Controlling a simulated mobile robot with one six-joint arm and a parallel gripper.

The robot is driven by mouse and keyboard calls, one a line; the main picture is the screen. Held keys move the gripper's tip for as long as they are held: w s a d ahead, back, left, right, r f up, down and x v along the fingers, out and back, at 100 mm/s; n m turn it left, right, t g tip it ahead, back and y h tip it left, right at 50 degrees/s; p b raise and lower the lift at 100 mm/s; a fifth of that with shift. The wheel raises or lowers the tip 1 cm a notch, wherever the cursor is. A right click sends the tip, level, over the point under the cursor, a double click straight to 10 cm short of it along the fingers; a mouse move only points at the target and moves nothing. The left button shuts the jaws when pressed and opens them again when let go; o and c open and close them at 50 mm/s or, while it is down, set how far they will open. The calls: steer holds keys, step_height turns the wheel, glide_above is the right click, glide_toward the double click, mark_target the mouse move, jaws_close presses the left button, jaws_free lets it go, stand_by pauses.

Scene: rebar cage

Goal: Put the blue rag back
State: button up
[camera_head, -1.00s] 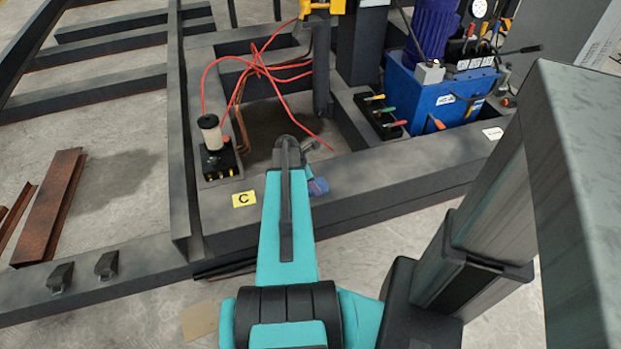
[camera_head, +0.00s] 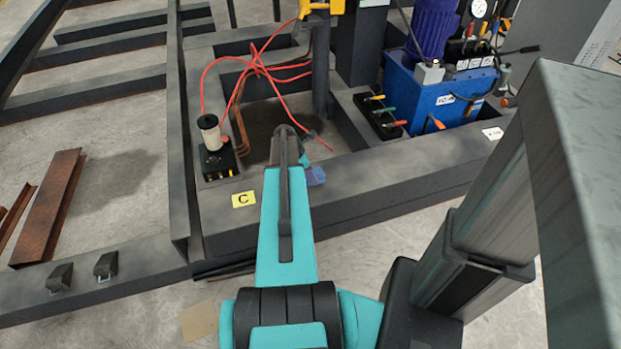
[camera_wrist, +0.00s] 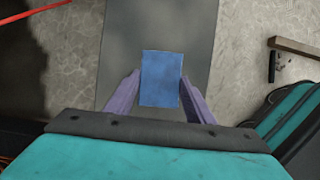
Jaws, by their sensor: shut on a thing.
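The blue rag (camera_wrist: 160,78) shows as a flat blue rectangle in the wrist view, between the two fingers of my gripper (camera_wrist: 160,88). The gripper is shut on it. Beneath it in that view is a dark grey frame beam (camera_wrist: 170,25). In the head view a small part of the blue rag (camera_head: 316,176) shows just right of my arm, in front of the dark beam (camera_head: 400,168). My arm hides most of the gripper there. I cannot tell whether the rag touches the beam.
A yellow C label (camera_head: 243,199) lies on the beam left of my arm. A blue hydraulic unit (camera_head: 440,98) and colored-handle levers (camera_head: 385,113) are at right.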

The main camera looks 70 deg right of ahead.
steer(key=shift+w+d+f, duration=0.1)
steer(key=shift+w+d, duration=0.2)
steer(key=shift+d, duration=0.15)
steer(key=shift+s+a+f+b, duration=0.1)
steer(key=shift+f+b, duration=0.2)
steer(key=shift+f, duration=1.4)
steer(key=shift+f, duration=0.15)
steer(key=o, duration=1)
steer(key=p+v, duration=0.1)
steer(key=v, duration=1.1)
